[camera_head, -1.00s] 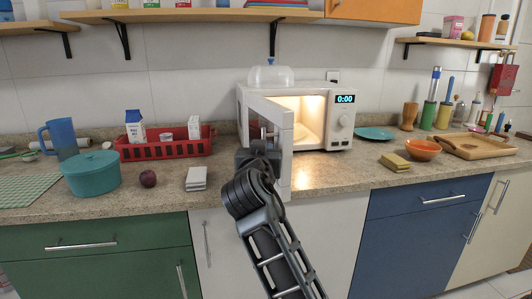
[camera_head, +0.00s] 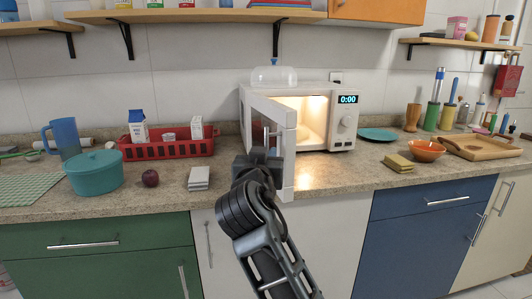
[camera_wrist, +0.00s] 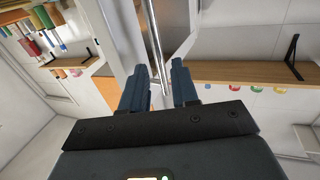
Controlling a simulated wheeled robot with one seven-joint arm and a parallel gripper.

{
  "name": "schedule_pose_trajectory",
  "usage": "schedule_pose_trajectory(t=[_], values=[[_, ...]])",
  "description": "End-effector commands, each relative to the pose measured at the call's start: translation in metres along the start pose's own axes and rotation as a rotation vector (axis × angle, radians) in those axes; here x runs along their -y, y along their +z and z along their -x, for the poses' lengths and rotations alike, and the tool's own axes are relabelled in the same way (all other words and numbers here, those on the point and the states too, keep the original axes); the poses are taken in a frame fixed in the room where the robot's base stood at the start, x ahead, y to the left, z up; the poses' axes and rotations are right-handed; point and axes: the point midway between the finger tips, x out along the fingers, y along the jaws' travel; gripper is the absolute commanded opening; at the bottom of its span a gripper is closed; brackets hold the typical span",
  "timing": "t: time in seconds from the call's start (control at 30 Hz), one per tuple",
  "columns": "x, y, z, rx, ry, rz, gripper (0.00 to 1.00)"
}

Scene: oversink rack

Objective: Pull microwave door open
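The white microwave (camera_head: 343,129) stands on the counter with its lit inside showing. Its door (camera_head: 289,165) is swung out toward me, standing open at a wide angle. The upright metal door handle (camera_head: 266,137) is on the door's left side; in the wrist view the handle (camera_wrist: 153,40) is a shiny bar running down toward the gap between my fingers. My gripper (camera_head: 259,156) is beside the door, low at the handle. In the wrist view my gripper (camera_wrist: 160,85) has its fingers apart, with visible space beside the bar. Whether the bar lies fully between the fingertips is unclear.
A clear container (camera_head: 274,75) sits on the microwave. Left of the door are a red basket (camera_head: 170,149), a teal pot (camera_head: 95,174), a plum-coloured fruit (camera_head: 150,178) and a grey stack (camera_head: 199,178). Sponges (camera_head: 398,162) and an orange bowl (camera_head: 426,151) lie to the right.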

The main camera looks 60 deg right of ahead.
Motion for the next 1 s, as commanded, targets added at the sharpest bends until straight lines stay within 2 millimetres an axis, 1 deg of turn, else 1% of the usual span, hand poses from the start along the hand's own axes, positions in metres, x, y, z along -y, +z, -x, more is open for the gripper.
schedule_pose_trajectory(t=[0.03, 0.1, 0.2, 0.3, 0.87, 0.93, 1.0], values=[[0.000, 0.001, 0.009, 0.000, -0.002, -0.001, 0.29], [0.000, 0.001, 0.018, 0.000, -0.002, 0.000, 0.29], [0.000, 0.001, 0.027, 0.000, -0.001, 0.000, 0.29], [0.000, 0.000, 0.031, 0.000, 0.001, 0.000, 0.29], [0.000, 0.000, 0.032, 0.000, 0.001, 0.000, 0.29], [0.000, 0.001, 0.032, 0.001, -0.003, 0.003, 0.29], [0.002, 0.008, 0.036, 0.008, -0.024, 0.018, 0.29]])
